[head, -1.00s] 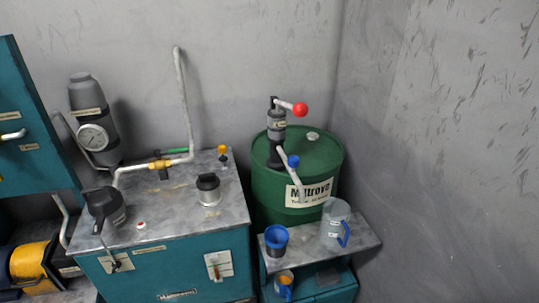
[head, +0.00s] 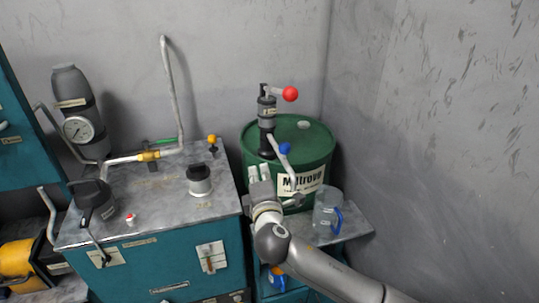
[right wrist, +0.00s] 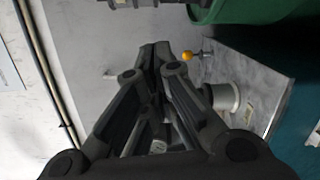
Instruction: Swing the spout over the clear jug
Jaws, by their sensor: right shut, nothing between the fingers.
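The hand pump (head: 267,115) stands on the green drum (head: 318,150) and has a red-knobbed lever (head: 290,94). Its pale spout (head: 290,172), with a blue knob (head: 285,148), slants down toward the front right. The spout's lower end appears left of the clear jug (head: 325,218), which has a blue handle and stands on the low shelf. My right gripper (head: 259,172) is in front of the drum, just left of the spout; contact cannot be told. Its fingers also show in the right wrist view (right wrist: 157,52), shut and empty. My left gripper is not in view.
A teal bench (head: 175,255) stands left of the drum, with a dark-lidded can (head: 199,180), a yellow knob (head: 212,139) and pipework on its metal top. A grey wall closes in the right side. My right arm crosses the low shelf (head: 350,232).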

